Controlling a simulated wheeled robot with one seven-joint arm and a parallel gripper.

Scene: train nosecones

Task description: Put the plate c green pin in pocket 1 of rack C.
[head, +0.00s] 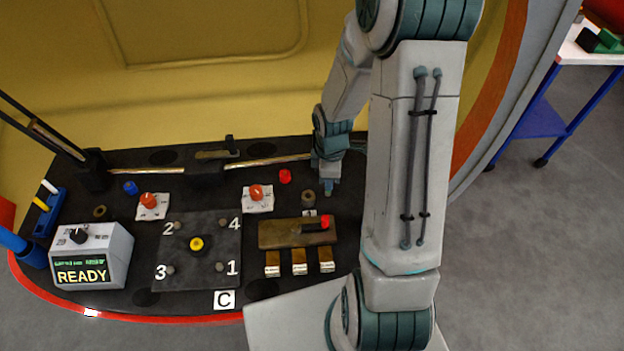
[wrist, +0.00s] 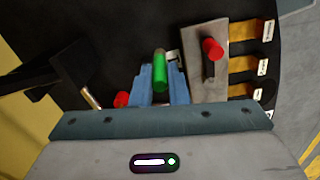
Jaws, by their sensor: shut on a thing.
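My gripper (head: 328,187) is low over the right part of the black console in the head view. In the wrist view its blue fingers (wrist: 160,80) are shut on the green pin (wrist: 160,70), which points away from the wrist. The pin does not show clearly in the head view, and I cannot tell whether its far end touches the console. No rack is clearly labelled C.
A brass block with a red knob (head: 280,234) stands close to my gripper. A READY box (head: 92,257) and a blue holder with yellow and white pins (head: 48,212) are at the left.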

